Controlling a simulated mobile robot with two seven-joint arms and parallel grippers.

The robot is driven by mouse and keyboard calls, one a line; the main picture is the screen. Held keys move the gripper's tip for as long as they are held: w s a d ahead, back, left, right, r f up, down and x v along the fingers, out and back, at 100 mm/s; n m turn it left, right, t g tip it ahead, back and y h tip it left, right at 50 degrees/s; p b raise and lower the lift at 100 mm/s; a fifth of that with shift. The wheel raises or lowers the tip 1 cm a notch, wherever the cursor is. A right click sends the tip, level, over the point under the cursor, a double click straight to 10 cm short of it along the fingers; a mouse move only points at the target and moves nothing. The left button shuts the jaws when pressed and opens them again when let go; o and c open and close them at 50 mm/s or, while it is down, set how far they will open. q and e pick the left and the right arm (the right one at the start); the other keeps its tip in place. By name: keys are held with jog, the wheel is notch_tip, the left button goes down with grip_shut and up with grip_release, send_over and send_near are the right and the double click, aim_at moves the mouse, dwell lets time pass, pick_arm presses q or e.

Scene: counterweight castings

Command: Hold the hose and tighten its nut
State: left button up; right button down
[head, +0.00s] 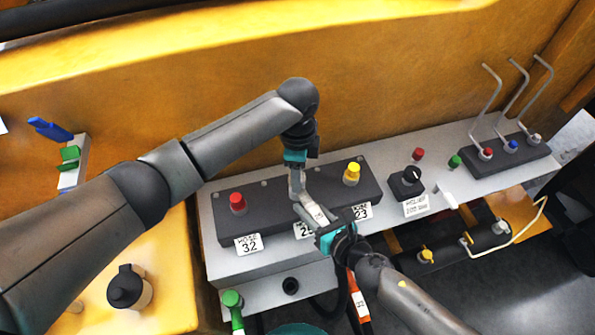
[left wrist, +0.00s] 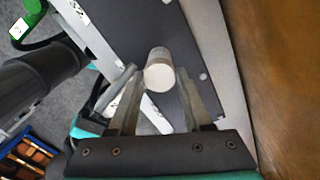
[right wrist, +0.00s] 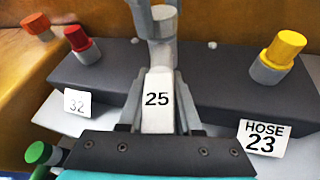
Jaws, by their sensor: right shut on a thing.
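My right gripper (right wrist: 158,105) is shut on the white block marked 25 (right wrist: 157,100), which seems to belong to the hose end; the block also shows in the head view (head: 317,214). A pale round end, apparently the nut or fitting (left wrist: 159,76), stands between the fingers of my left gripper (left wrist: 160,92). These fingers are apart on either side of it, with contact hard to judge. In the head view my left gripper (head: 296,182) comes down from above, just behind my right gripper (head: 322,222). The hose below is mostly hidden.
The dark manifold (head: 275,205) has a red-capped port (head: 237,202) at left by label 32 (head: 248,244), and a yellow-capped port (head: 352,172) at right by label 23 (head: 361,211). A black knob (head: 407,182) and bent levers (head: 490,95) stand further right. A green-ended hose (head: 232,300) hangs in front.

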pick_arm(q)
jog(key=o, duration=0.4)
notch_tip(320, 180, up, 12)
dwell(0.6)
pick_arm(e)
jog(key=c, duration=0.5)
grip_release()
